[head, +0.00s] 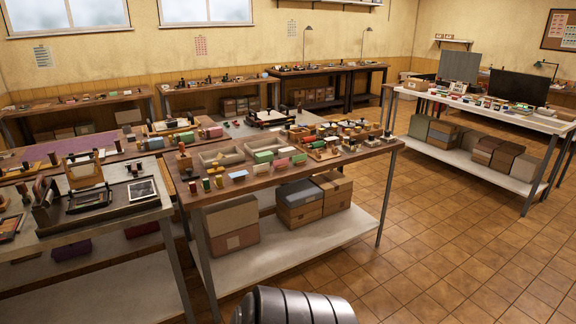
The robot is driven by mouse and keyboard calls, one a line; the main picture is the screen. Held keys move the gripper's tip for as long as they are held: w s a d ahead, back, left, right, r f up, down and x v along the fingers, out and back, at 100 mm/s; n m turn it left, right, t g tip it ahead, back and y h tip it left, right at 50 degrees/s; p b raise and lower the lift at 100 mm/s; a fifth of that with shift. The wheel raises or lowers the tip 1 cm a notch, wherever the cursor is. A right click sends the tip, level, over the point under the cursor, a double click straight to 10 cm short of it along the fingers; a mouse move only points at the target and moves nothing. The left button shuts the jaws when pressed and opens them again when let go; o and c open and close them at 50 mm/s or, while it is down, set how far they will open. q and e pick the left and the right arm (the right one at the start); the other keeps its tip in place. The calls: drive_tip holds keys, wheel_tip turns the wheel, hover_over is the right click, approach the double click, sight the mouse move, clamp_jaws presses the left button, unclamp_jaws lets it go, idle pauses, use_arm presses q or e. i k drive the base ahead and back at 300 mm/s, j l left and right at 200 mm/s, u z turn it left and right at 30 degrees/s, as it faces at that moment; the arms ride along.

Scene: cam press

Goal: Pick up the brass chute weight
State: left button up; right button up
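I cannot pick out a brass chute weight for certain in the head view. The nearest wooden-topped bench (262,183) carries many small items, some of them tan or yellowish, too small to tell apart. A press-like frame with a dark tray (98,196) stands on the grey bench at the left. Neither of my grippers is in view.
Cardboard boxes (232,222) sit on the nearest bench's lower shelf. A white-topped table (500,117) with small goods stands at the right. More benches line the back wall. The tiled floor (430,225) between the near bench and the white table is clear.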

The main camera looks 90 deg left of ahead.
sight(216, 169)
drive_tip(key=u, duration=3.3)
